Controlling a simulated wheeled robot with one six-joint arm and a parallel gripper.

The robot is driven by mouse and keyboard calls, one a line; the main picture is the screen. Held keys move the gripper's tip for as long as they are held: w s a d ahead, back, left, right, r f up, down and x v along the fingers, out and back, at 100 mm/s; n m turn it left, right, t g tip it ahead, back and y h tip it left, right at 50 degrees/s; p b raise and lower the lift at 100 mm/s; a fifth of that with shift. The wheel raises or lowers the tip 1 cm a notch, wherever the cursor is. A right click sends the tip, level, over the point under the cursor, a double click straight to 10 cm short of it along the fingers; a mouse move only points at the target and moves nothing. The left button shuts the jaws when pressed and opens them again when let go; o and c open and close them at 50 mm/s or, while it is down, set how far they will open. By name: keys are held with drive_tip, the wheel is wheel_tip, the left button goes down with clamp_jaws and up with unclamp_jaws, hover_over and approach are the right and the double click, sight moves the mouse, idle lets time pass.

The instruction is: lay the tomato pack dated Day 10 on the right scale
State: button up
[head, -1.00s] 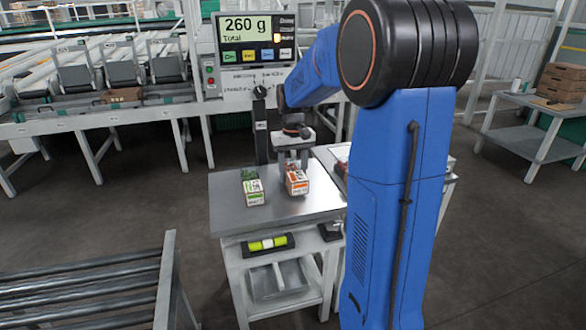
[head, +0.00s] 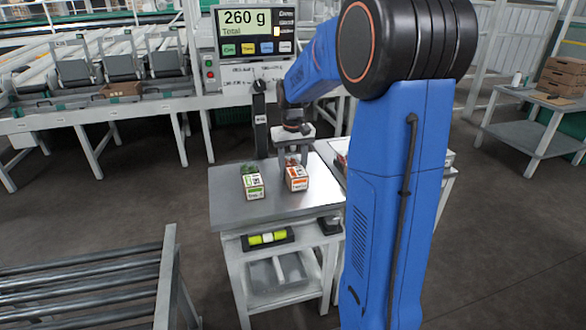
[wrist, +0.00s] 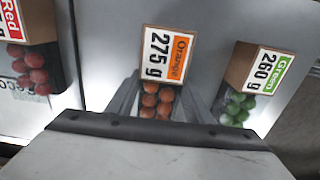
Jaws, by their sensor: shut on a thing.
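A pack with an orange label reading "Orange 275 g" (head: 297,182) is at the right part of the steel tabletop (head: 235,214). My gripper (head: 292,160) points down with its jaws shut on this orange pack, which also shows between the fingers in the wrist view (wrist: 165,57). I cannot tell whether the pack touches the tabletop. A pack labelled "Green 260 g" (head: 253,188) stands apart to its left; it is at the right in the wrist view (wrist: 255,68). The day text on the packs is too small to read. No right scale can be clearly made out.
A display (head: 252,30) behind the table reads 260 g Total. A pack with a red label (wrist: 28,60) lies at the wrist view's left edge. A roller conveyor (head: 85,282) stands front left. The tabletop's front is clear.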

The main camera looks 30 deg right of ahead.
drive_tip(key=shift+f, duration=0.25)
drive_tip(key=o, duration=1.4)
drive_tip(key=shift+c, duration=0.2)
drive_tip(key=shift+r, duration=0.1)
wheel_tip(320, 180, up, 17)
drive_tip(key=shift+r, duration=0.15)
drive_tip(key=s+a+f+n+t, duration=0.1)
drive_tip(key=s+a+f, duration=0.1)
drive_tip(key=s+a, duration=0.45)
drive_tip(key=s+a+f+n+t, duration=0.1)
drive_tip(key=s+a, duration=0.3)
drive_tip(key=s, duration=0.6)
drive_tip(key=s+a+f+n+t, duration=0.1)
drive_tip(key=s+a+f, duration=0.4)
drive_tip(key=s+f, duration=0.5)
drive_tip(key=s+t, duration=0.1)
drive_tip(key=s, duration=0.2)
drive_tip(key=shift+s+a+t, duration=0.15)
drive_tip(key=shift+s+t, duration=0.25)
